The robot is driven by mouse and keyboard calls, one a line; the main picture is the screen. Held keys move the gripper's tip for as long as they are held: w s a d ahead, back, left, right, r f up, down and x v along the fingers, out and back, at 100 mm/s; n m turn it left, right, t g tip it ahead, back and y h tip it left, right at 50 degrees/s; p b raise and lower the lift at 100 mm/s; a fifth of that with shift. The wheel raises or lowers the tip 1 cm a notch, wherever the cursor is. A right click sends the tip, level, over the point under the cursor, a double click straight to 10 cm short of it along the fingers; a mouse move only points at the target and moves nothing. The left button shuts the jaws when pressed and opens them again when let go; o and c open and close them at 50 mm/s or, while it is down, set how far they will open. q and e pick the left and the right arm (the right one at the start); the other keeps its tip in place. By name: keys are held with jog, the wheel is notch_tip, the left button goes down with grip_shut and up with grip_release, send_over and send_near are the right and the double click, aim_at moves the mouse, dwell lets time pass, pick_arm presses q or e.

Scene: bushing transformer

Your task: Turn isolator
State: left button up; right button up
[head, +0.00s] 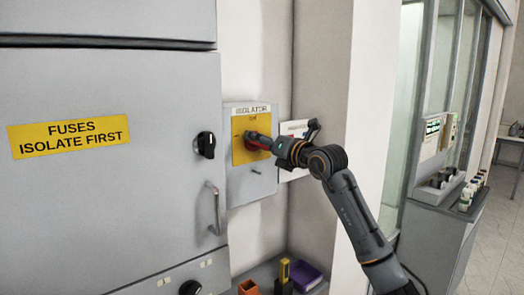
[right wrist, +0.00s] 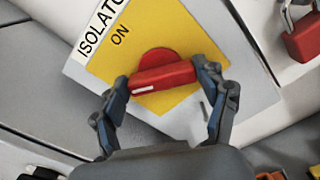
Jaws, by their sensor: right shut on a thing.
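The isolator is a grey box (head: 262,180) on the wall with a yellow plate (head: 238,153) marked ON at its top. Its red handle (right wrist: 165,78) sits on a round red base in the right wrist view, with a white mark near its left end. My right gripper (head: 258,141) is at the handle. In the right wrist view its two fingers (right wrist: 165,81) close on the handle's two ends. In the head view the gripper hides most of the handle. My left gripper is not in view.
A grey cabinet with a yellow FUSES ISOLATE FIRST label (head: 69,136), a black knob (head: 206,145) and a bar handle (head: 215,208) stands left of the isolator. A red padlock (right wrist: 304,38) hangs to its right. Below is a shelf with a purple tray (head: 306,275).

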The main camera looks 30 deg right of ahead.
jog(key=shift+d+f+m, duration=0.1)
jog(key=shift+m, duration=2.9)
jog(key=shift+d+f+m, duration=0.1)
jog(key=shift+m, duration=2.9)
jog(key=o, duration=1.1)
jog(key=shift+o, duration=0.2)
jog(key=s, duration=1.2)
jog(key=shift+d, duration=0.4)
